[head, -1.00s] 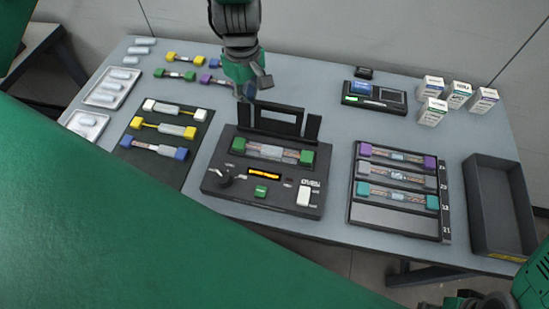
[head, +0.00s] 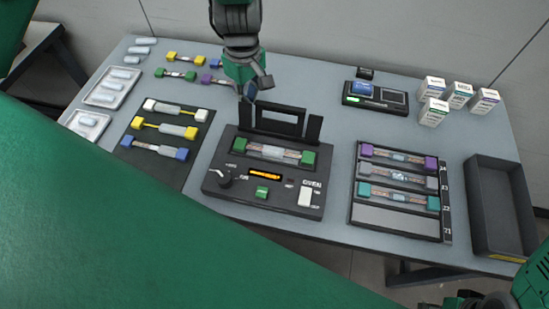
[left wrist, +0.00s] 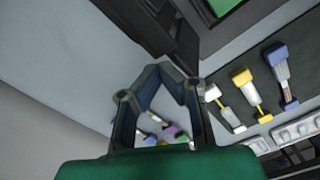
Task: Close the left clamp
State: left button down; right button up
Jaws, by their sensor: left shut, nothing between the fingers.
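The black fusion splicer (head: 230,192) stands mid-table with a splice piece with green ends (head: 273,153) across its top. Its left clamp (head: 246,116) stands upright at the back left, beside the raised middle lid (head: 286,112). The right clamp (head: 314,128) is also upright. My left gripper (head: 250,92) is shut and empty, just above and behind the left clamp's top; I cannot tell whether they touch. In the left wrist view its fingers (left wrist: 163,70) meet at the tips. My right gripper (head: 482,301) shows only partly at the bottom right edge.
Left of the splicer is a dark mat (head: 133,168) with several connector pieces. Right of it is a rack (head: 396,223) holding 3 pieces, then an empty black bin (head: 478,164). A small black device (head: 362,103) and several white boxes (head: 433,111) stand at the back.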

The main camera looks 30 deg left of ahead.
pick_arm(q)
jog(key=shift+f, duration=0.1)
dwell(0.3)
jog(key=shift+f, duration=0.75)
jog(key=shift+s+d+p, duration=0.1)
jog(key=shift+s+d, duration=0.15)
jog(key=shift+s, duration=0.65)
jog(key=shift+s+d+p, duration=0.1)
jog(key=shift+s+d, duration=0.1)
jog(key=shift+s, duration=0.7)
jog(key=shift+s+d+p, duration=0.1)
jog(key=shift+s+d, duration=0.15)
jog(key=shift+s, duration=0.65)
jog(key=shift+r, duration=0.15)
jog(key=r+p, duration=0.4)
jog(key=p, duration=0.1)
jog(key=w+r+p, duration=0.1)
jog(key=r+p, duration=0.1)
jog(key=r, duration=0.1)
jog(key=shift+w+a+p, duration=0.1)
jog(key=shift+a+p, duration=0.05)
jog(key=shift+p, duration=0.25)
jog(key=shift+f, duration=0.1)
